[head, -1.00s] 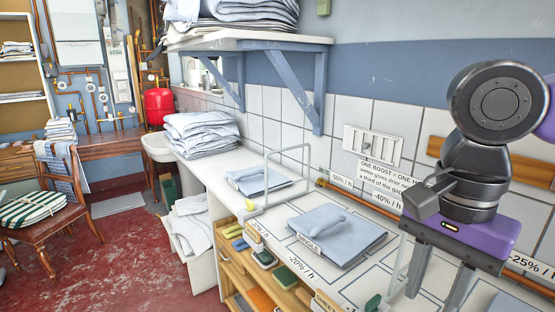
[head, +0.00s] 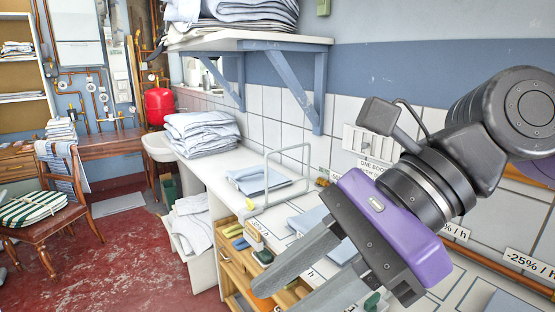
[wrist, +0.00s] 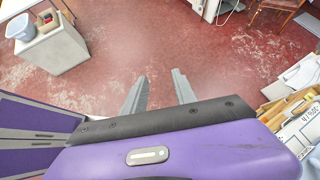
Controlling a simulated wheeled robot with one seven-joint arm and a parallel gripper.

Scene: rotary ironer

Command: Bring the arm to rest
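My gripper (head: 296,268) is in the right half of the head view, tilted, with its two grey fingers pointing down and left over the front edge of the worktop. The fingers are apart with nothing between them. In the wrist view my gripper (wrist: 158,88) also shows open and empty, with the red floor (wrist: 130,40) beyond the fingertips. My arm hides part of the worktop and the wall labels in the head view.
The white worktop (head: 210,178) carries folded cloths (head: 258,180). A shelf of bins (head: 232,270) lies below its front edge. A bracketed wall shelf (head: 250,43) hangs above. A wooden chair (head: 50,205) stands left. The red floor between is clear.

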